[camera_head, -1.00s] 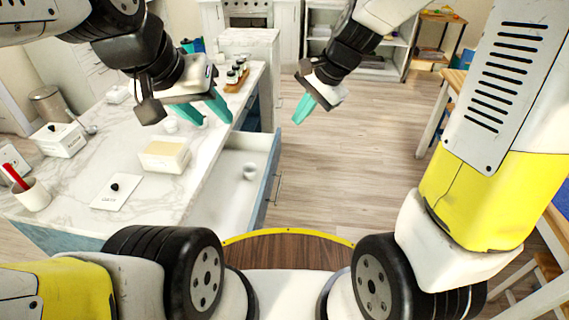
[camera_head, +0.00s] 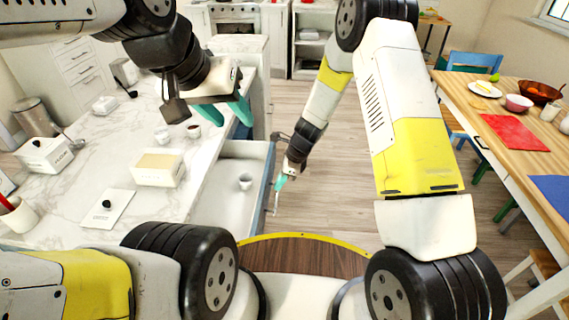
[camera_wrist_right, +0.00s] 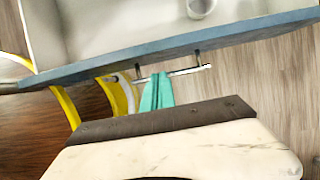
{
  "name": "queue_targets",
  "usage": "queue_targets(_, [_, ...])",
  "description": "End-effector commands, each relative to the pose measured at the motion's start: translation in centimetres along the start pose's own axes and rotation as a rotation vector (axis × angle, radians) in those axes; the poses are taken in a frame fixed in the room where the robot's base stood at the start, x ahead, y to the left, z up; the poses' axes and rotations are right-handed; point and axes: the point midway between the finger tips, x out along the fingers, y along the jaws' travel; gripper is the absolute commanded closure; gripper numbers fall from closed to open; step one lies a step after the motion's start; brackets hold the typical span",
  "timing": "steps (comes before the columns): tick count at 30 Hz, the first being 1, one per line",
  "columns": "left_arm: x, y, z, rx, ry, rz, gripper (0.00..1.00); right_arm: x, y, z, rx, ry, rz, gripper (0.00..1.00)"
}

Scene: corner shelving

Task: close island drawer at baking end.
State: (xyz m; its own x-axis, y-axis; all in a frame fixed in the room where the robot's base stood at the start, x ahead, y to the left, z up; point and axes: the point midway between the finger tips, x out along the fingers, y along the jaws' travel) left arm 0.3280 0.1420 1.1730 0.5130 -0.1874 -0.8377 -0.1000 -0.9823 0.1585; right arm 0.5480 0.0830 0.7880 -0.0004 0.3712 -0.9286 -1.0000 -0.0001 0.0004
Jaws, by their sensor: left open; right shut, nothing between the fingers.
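The island drawer (camera_head: 225,207) is pulled out from the marble-topped island. It has a blue front, a white inside and a small white cup (camera_head: 245,181) in it. Its metal bar handle (camera_head: 276,198) is on the outer face, and the handle also shows in the right wrist view (camera_wrist_right: 190,71). My right gripper (camera_head: 281,182) is shut and empty beside the drawer front. In the right wrist view its teal fingertips (camera_wrist_right: 157,90) are close to the handle; I cannot tell if they touch. My left gripper (camera_head: 226,112) is open and empty above the island top.
A wooden table (camera_head: 510,120) with bowls and a red mat is at right. Floor is clear beyond the drawer.

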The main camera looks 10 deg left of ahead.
Motion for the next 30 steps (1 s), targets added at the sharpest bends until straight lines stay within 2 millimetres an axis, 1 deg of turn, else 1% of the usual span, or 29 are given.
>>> queue_targets(1, [0.0, 0.0, 0.0, 0.000, 0.000, 0.000, 0.58, 1.1, 0.1, 0.0, 0.001, 0.000, 0.004, 1.00])
queue_targets(6, [0.0, 0.0, 0.0, 0.000, 0.000, 0.000, 0.58, 4.2, 0.1, 0.0, -0.002, 0.000, 0.003, 1.00])
queue_targets(9, [0.0, 0.0, 0.0, 0.000, 0.000, 0.000, 0.58, 5.6, 0.1, 0.0, -0.002, -0.001, 0.002, 1.00])
queue_targets(12, [0.0, 0.0, 0.0, 0.000, 0.000, 0.000, 0.58, 6.5, 0.0, 0.0, -0.002, -0.001, 0.001, 1.00])
queue_targets(16, [0.0, 0.0, 0.0, 0.000, 0.000, 0.000, 0.58, 7.0, 0.0, 0.0, -0.003, -0.001, 0.000, 1.00])
queue_targets(26, [0.0, 0.0, 0.0, 0.000, 0.000, 0.000, 0.58, 7.1, 0.0, 0.1, -0.003, -0.001, 0.000, 1.00])
queue_targets(30, [0.0, 0.0, 0.0, 0.000, 0.000, 0.000, 0.58, 7.3, 0.1, 0.6, -0.005, -0.001, 0.000, 1.00])
